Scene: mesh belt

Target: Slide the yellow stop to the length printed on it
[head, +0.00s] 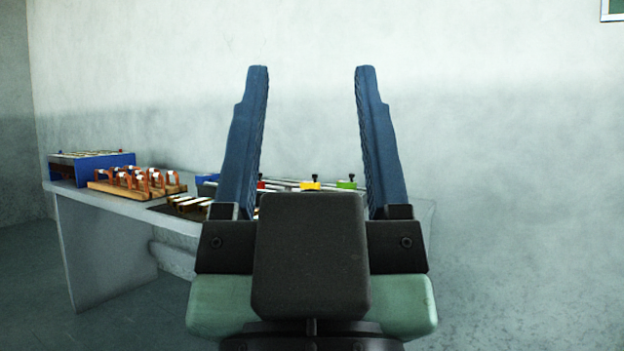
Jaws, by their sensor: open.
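The yellow stop (309,186) is a small block with a dark knob on top. It sits on pale rails (282,182) on the bench, and shows between my gripper's fingers, beyond them. Any length printed on it is too small to read. My gripper (311,70) is close to the camera, with its two blue fingers pointing up and spread wide. It is open and empty, apart from the stop. My gripper's dark body hides the bench in front of the stop.
A red stop (261,184) and a green stop (346,184) flank the yellow one. The grey bench (105,195) stands against a pale wall. On its left are a blue box (85,172) and a wooden rack (135,190) with orange arches. The floor at right looks clear.

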